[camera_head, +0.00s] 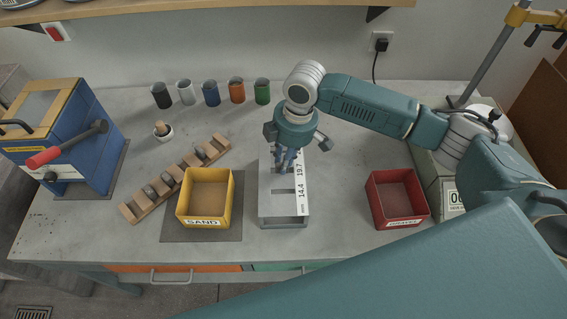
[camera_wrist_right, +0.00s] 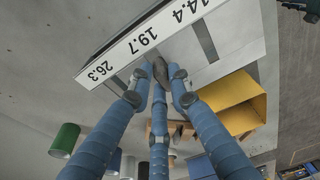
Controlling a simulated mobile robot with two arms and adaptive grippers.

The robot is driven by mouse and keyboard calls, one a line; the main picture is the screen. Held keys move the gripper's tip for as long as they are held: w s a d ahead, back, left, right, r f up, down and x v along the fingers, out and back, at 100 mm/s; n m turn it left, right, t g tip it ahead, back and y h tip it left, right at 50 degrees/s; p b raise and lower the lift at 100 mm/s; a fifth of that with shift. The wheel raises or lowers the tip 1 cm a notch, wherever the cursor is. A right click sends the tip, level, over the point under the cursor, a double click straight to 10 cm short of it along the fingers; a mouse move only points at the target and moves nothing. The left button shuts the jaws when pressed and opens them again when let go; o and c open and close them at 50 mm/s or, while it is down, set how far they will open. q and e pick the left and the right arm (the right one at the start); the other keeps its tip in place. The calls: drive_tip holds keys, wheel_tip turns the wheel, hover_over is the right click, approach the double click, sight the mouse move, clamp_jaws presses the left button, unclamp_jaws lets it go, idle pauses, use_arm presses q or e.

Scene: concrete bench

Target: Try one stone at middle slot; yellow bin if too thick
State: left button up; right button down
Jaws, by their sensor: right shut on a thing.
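My right gripper (camera_head: 287,165) is over the gauge plate (camera_head: 284,219), fingers pointing down. In the right wrist view its blue fingers (camera_wrist_right: 160,85) are closed around a dark grey stone (camera_wrist_right: 160,70). The stone is at or just above the middle slot, marked 19.7; I cannot tell whether it enters. The slot by 14.4 (camera_wrist_right: 205,42) shows empty. The yellow bin (camera_head: 231,197), labelled SAND, stands left of the gauge. A wooden rack (camera_head: 129,212) with several stones lies behind and left of it. My left gripper is not in view.
A red bin (camera_head: 424,206) stands right of the gauge. A white cup (camera_head: 163,135) and several coloured cups (camera_head: 237,92) are at the back. A blue machine with a red-handled lever (camera_head: 45,158) fills the left end. Bench between gauge and red bin is clear.

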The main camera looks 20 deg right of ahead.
drive_tip(key=c, duration=1.5)
unclamp_jaws()
drive_tip(key=shift+c, duration=0.2)
wheel_tip(320, 180, up, 12)
drive_tip(key=d, duration=0.1)
drive_tip(key=shift+s+d, duration=0.3)
drive_tip(key=shift+f, duration=0.15)
